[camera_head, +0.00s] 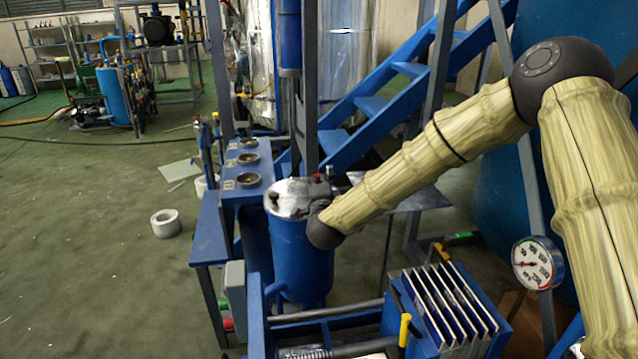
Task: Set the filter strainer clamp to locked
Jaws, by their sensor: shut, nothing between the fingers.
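The filter strainer is most likely the blue upright cylinder (296,258) with a shiny metal lid (290,192) near the middle of the view. A small red part (316,177) and a dark part stand on the lid's rim. I cannot tell which of them is the clamp, or how it is set. My arm reaches in from the right, and its dark wrist joint covers the upper right side of the cylinder. My gripper and its fingers do not show; they are hidden beyond the wrist.
A finned plate unit (445,305) with a yellow handle (404,330) and a pressure gauge (537,263) are at lower right. Blue stairs (400,70) rise behind. A white roll (166,223) lies on open floor.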

